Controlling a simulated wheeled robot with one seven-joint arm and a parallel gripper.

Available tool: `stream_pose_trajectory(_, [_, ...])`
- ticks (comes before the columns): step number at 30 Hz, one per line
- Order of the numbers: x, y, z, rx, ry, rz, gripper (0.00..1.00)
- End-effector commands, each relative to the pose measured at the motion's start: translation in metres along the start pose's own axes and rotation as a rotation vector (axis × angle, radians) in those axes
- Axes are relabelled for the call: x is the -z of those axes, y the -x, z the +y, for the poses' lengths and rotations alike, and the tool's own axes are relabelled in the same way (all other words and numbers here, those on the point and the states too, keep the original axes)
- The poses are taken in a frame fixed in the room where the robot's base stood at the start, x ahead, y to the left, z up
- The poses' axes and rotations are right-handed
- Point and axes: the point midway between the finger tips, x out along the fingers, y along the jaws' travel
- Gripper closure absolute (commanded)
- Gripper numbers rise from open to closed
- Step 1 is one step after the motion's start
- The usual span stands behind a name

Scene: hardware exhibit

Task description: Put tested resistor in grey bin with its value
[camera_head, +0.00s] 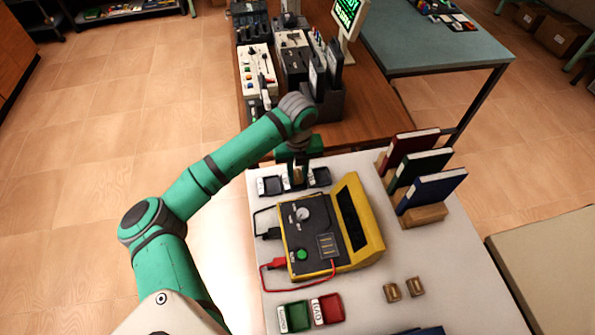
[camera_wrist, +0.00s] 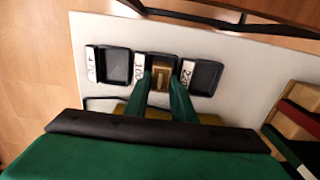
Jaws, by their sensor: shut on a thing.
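My gripper (camera_wrist: 162,85) is shut on a small tan resistor block (camera_wrist: 161,75), which shows between the green fingertips in the wrist view. My gripper (camera_head: 299,168) is at the back of the white table, over the middle of three small dark grey bins. In the wrist view the left bin (camera_wrist: 116,67) has a label that seems to read 470, the middle bin (camera_wrist: 167,58) 100, and the right bin (camera_wrist: 206,77) 220. The middle bin is mostly hidden by the fingers and block; whether the block touches it I cannot tell. A yellow and black tester (camera_head: 314,235) has its display angled away.
Two more tan blocks (camera_head: 392,292) lie at the table's front right. A green tray (camera_head: 295,316) and a red tray (camera_head: 327,309) sit at the front left. Upright books (camera_head: 432,190) stand at right. Red and black leads lie left of the tester.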

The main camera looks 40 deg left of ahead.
Motion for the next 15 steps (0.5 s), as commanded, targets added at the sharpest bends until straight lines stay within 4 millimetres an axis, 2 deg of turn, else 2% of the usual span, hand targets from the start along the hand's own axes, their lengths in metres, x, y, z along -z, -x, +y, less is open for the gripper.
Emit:
stream_pose_trajectory(1, [-0.0002, 0.0003, 0.0001, 0.000, 0.000, 0.000, 0.75])
stream_pose_trajectory(3, [-0.0002, 0.0003, 0.0001, 0.000, 0.000, 0.000, 0.59])
stream_pose_trajectory(15, [-0.0007, 0.0062, 0.0001, 0.000, 0.000, -0.003, 0.59])
